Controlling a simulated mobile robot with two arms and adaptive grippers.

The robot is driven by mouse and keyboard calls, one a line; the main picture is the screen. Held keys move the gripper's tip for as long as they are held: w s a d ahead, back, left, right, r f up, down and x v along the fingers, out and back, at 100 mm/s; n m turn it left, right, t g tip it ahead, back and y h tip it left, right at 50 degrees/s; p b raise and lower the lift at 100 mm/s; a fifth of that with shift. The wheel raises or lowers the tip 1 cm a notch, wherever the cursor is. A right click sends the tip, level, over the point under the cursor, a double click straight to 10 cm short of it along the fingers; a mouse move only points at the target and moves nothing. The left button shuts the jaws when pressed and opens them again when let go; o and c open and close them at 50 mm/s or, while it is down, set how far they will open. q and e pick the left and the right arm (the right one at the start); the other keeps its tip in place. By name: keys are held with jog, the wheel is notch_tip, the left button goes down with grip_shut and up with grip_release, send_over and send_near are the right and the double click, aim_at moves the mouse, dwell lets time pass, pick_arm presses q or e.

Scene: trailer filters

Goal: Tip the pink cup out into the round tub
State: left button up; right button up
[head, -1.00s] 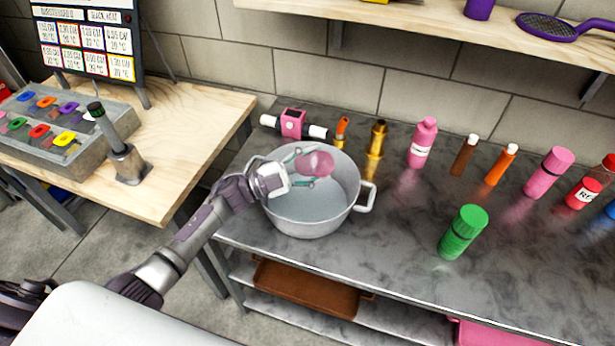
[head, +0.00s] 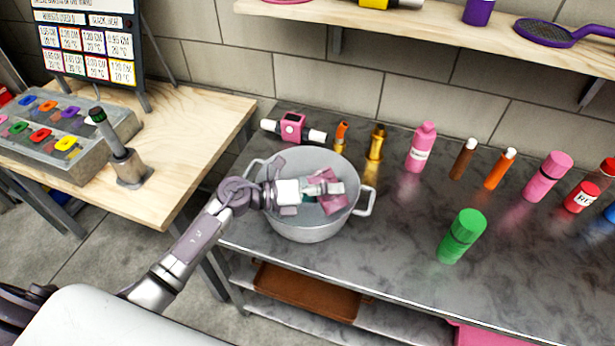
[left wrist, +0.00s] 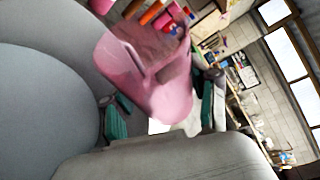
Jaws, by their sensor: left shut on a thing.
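The pink cup (head: 333,200) is over the round tub (head: 308,233), tilted well over, its far end toward the tub's right side. My left gripper (head: 318,190) is shut on the cup and holds it over the tub's opening. In the left wrist view the cup (left wrist: 158,85) sits between the green finger pads of the gripper (left wrist: 160,108), its open mouth pointing toward the top of the picture. The tub's grey wall (left wrist: 35,90) fills the left of that view. I cannot tell what is in the cup or whether anything falls from it. My right gripper is not in view.
The tub stands on a dark marbled bench (head: 380,270). A green bottle (head: 461,236) stands to the right. Several pink, brown and orange bottles line the back. A wooden table is at left.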

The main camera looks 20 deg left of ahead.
aim_at(337, 203)
pick_arm(q)
jog(key=shift+a+f+m+y+b, duration=0.15)
jog(key=shift+m+y+b, duration=0.15)
jog(key=shift+m+y, duration=0.5)
jog(key=shift+r+m+p, duration=0.6)
jog(key=shift+m+p, duration=0.1)
jog(key=shift+p, duration=0.15)
jog(key=shift+s+f+m+t+y, duration=0.1)
jog(key=shift+f+m+t+y, duration=0.25)
jog(key=shift+f+m, duration=0.3)
jog(key=s+d+r+m+y+p, duration=0.1)
jog(key=p, duration=0.3)
jog(key=d+r+m+t+y+p, duration=0.1)
jog(key=m+p, duration=0.1)
jog(key=p, duration=0.3)
jog(key=shift+s+d, duration=0.25)
jog(key=shift+s, duration=0.15)
jog(key=shift+s+d+f+m+t+y+p, duration=0.45)
jog(key=shift+m+p, duration=0.3)
jog(key=shift+p, duration=0.4)
jog(key=r+p, duration=0.1)
jog(key=r, duration=0.1)
jog(key=shift+w+a+r+p, duration=0.1)
jog(key=shift+w+r+p, duration=0.1)
jog(key=shift+r+p, duration=0.2)
jog(key=shift+r, duration=1)
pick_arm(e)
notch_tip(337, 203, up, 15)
